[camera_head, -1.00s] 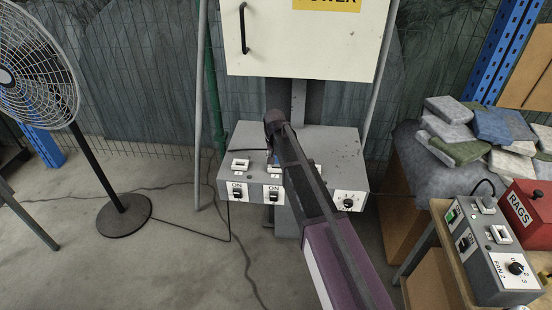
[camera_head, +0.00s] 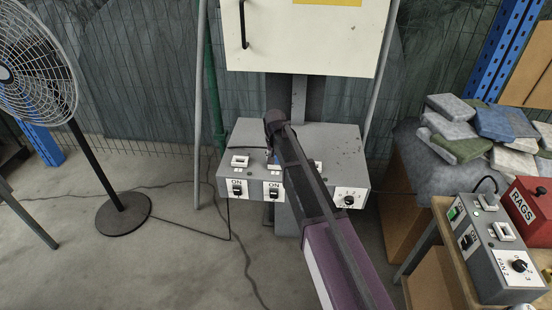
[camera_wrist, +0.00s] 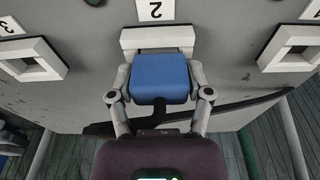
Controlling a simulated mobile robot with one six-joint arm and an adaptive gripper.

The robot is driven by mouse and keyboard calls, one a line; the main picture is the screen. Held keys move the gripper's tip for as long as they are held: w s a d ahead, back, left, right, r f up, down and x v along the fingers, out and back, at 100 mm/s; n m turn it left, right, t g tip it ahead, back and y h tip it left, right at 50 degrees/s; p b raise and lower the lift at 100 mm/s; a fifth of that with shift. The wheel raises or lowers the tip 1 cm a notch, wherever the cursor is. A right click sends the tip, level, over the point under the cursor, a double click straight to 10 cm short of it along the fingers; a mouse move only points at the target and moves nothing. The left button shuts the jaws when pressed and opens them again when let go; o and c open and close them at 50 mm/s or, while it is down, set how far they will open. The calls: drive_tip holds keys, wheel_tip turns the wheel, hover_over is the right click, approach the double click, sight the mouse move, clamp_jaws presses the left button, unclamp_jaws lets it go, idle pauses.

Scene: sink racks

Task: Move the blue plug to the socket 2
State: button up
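The blue plug (camera_wrist: 160,78) is between the two fingers of my gripper (camera_wrist: 159,92) in the wrist view, with a finger against each side. It covers most of the white frame of socket 2 (camera_wrist: 158,38), beside the upside-down label 2. I cannot tell how deep the plug sits in it. In the head view, a sliver of the blue plug (camera_head: 273,158) shows beside my arm, over the middle of the grey socket box (camera_head: 335,140). My arm hides much of the rest there.
Empty white sockets stand on both sides, one by label 3 (camera_wrist: 34,60) and one at the right (camera_wrist: 291,48). A dark cable (camera_wrist: 250,103) trails from the plug area. A white cabinet (camera_head: 300,40) hangs above the box. A fan (camera_head: 35,75) stands left; a second box (camera_head: 495,250) stands right.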

drive_tip(key=shift+o, duration=1.4)
drive_tip(key=shift+r, duration=0.15)
wheel_tip(320, 180, up, 8)
drive_tip(key=p, duration=0.8)
drive_tip(key=shift+r, duration=0.15)
drive_tip(key=shift+d, duration=0.15)
drive_tip(key=s+d+g, duration=0.1)
drive_tip(key=s+d, duration=2.2)
drive_tip(key=s, duration=0.3)
drive_tip(key=shift+g, duration=0.4)
